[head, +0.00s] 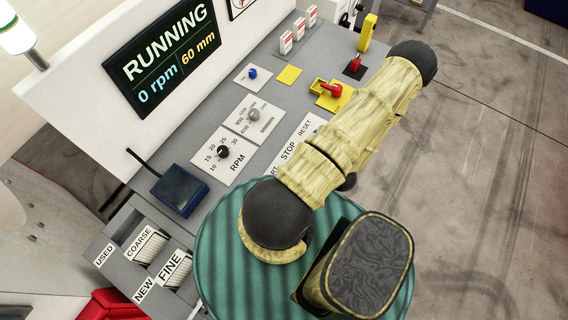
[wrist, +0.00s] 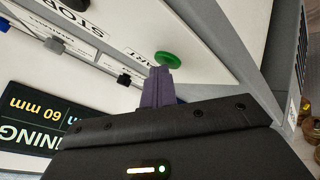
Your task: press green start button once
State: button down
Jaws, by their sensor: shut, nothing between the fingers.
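The green start button (wrist: 168,59) is a round green cap on the pale panel in the wrist view. My gripper (wrist: 160,70) is shut and empty, with its purple fingertips at the near edge of the green button, overlapping it in the picture. I cannot tell whether they touch it. In the head view my arm hides the button and the gripper; only the end of the START label shows beside the STOP label (head: 289,150). The display (head: 160,55) reads RUNNING, 0 rpm, 60 mm.
A rpm dial (head: 222,152), another dial (head: 253,115) and a blue button (head: 253,73) sit on the grey console. A red-handled switch (head: 331,90) is farther right. A dark blue box (head: 179,190) with an antenna stands at the left edge.

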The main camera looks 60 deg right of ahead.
jog(key=shift+r+p, duration=0.5)
jog(key=shift+r, duration=0.3)
jog(key=shift+r+p, duration=1.85)
jog(key=shift+r, duration=0.7)
jog(key=shift+f, duration=0.1)
